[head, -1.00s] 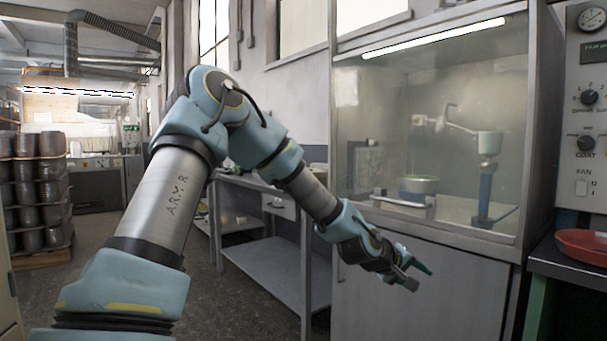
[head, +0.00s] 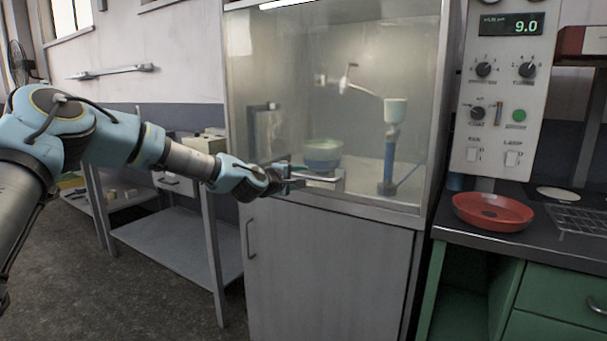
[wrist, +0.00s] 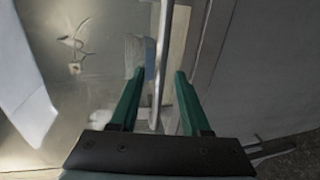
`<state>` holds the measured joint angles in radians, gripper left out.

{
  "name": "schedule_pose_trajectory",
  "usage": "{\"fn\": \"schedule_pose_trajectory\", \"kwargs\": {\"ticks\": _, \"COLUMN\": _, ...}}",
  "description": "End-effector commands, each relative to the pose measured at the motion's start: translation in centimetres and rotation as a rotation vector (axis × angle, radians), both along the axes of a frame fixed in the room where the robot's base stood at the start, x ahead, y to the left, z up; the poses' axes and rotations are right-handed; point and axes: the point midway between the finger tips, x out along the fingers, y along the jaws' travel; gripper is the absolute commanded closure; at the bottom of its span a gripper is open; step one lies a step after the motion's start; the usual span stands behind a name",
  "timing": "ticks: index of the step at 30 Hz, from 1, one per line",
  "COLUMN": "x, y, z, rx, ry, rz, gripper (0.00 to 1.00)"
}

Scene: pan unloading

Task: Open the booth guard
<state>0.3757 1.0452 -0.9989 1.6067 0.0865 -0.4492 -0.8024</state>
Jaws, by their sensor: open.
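The booth guard (head: 290,75) is a clear pane across the front of the spray booth, and it is down. Its pale bar handle (head: 325,183) runs along the pane's lower edge. My gripper (head: 290,178) is at the left end of this handle. In the wrist view, the two green fingers of my gripper (wrist: 158,76) are apart, with the handle bar (wrist: 162,50) running between them. I cannot tell whether either finger touches it. Behind the pane are a blue-green bowl and a spray stand.
A grey cabinet (head: 330,270) with its own handle stands below the pane. A control panel (head: 495,110) reading 9.0 is at the right, above a dark counter with a red pan (head: 493,212) and a wire rack (head: 580,222). A metal shelf table (head: 165,245) stands at the left.

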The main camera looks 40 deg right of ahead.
Motion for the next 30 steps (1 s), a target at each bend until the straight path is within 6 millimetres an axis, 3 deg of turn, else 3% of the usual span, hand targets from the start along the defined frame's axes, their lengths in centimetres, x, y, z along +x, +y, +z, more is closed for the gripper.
{"fn": "schedule_pose_trajectory", "kwargs": {"ticks": 6, "x": 0.5, "y": -2.1, "z": -0.4, "rx": 0.001, "ry": 0.000, "rz": 0.000, "gripper": 0.53}}
{"fn": "schedule_pose_trajectory", "kwargs": {"ticks": 17, "x": 0.7, "y": -2.5, "z": -0.5, "rx": 0.000, "ry": -0.001, "rz": 0.000, "gripper": 0.54}}
{"fn": "schedule_pose_trajectory", "kwargs": {"ticks": 30, "x": 0.7, "y": -2.4, "z": -0.5, "rx": 0.001, "ry": -0.001, "rz": 0.000, "gripper": 1.00}}
